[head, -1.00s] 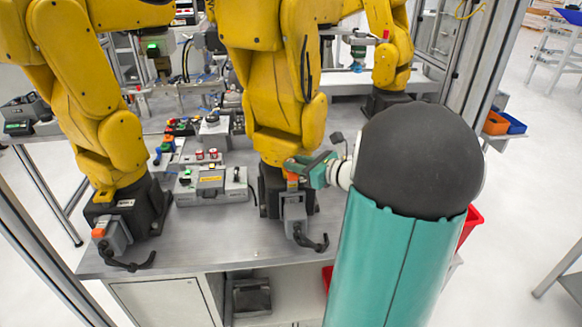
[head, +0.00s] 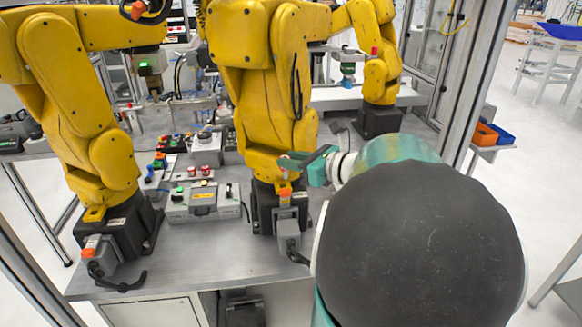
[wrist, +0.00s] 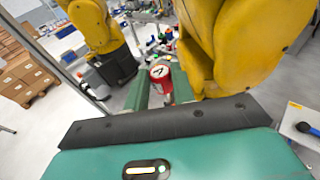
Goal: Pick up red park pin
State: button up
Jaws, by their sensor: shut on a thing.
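In the wrist view, the red park pin (wrist: 160,76) is a small red cylinder with a pale top bearing a dark mark. It sits between the two green fingers of my gripper (wrist: 160,88), which are shut on it. In the head view, my green gripper (head: 300,161) is in front of the lower part of the middle yellow arm (head: 265,110), above its dark base. The pin cannot be made out in the head view.
A grey control box (head: 203,201) with buttons and switches stands on the metal table (head: 190,258), left of the middle arm's base. Another yellow arm (head: 75,110) stands further left. The table's front strip is mostly clear. Blue and orange bins (head: 485,136) are at right.

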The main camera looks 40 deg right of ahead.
jog(key=s+a+r, duration=0.3)
jog(key=s+a, duration=0.2)
jog(key=s, duration=0.2)
jog(key=shift+r, duration=0.4)
jog(key=shift+s, duration=0.1)
